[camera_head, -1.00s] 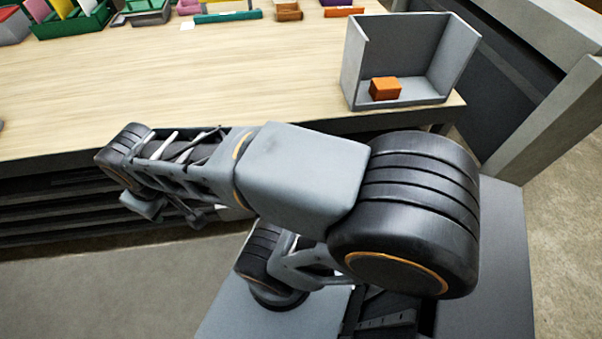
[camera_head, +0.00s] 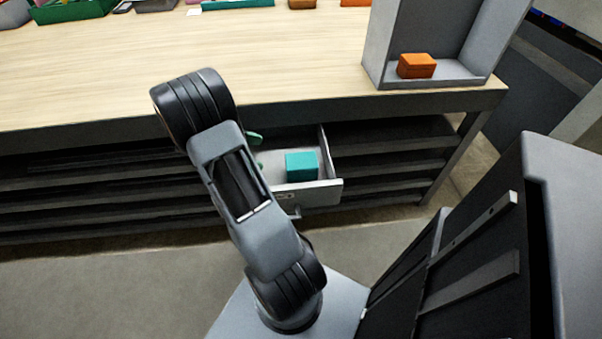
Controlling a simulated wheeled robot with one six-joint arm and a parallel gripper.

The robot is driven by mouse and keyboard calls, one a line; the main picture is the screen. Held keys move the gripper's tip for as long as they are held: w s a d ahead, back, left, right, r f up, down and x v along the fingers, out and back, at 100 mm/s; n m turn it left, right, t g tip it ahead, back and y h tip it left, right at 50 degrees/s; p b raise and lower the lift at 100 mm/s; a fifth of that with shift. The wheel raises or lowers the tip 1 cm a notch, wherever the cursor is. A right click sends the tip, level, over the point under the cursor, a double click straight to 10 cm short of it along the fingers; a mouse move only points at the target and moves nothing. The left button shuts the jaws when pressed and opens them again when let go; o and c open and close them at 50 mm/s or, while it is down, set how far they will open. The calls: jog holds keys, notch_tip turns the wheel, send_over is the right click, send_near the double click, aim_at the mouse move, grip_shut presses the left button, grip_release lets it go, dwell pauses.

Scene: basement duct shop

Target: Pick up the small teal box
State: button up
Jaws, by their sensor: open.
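The small teal box (camera_head: 301,166) lies in an open drawer (camera_head: 322,194) under the front edge of the workbench. The box shows clearly, with free drawer floor at its right. The left part of the drawer is hidden behind my arm. Small green pieces (camera_head: 254,138) show at the arm's edge, left of the teal box; I cannot tell what they belong to. I cannot make out my gripper; my arm's links stand in front of that area.
An orange box (camera_head: 417,66) sits in a grey open-fronted bin (camera_head: 430,84) on the right end of the workbench (camera_head: 300,62). A green tray (camera_head: 75,10) and other items line the back. Dark shelves (camera_head: 90,190) lie under the bench. The bench's middle is clear.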

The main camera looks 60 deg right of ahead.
aim_at(299, 160)
jog(key=b+x, duration=0.3)
jog(key=x, duration=1)
jog(key=shift+s+d+f, duration=0.1)
jog(key=shift+d+f, duration=0.05)
jog(key=shift+c, duration=0.4)
jog(key=c, duration=0.8)
jog(key=shift+c, duration=0.2)
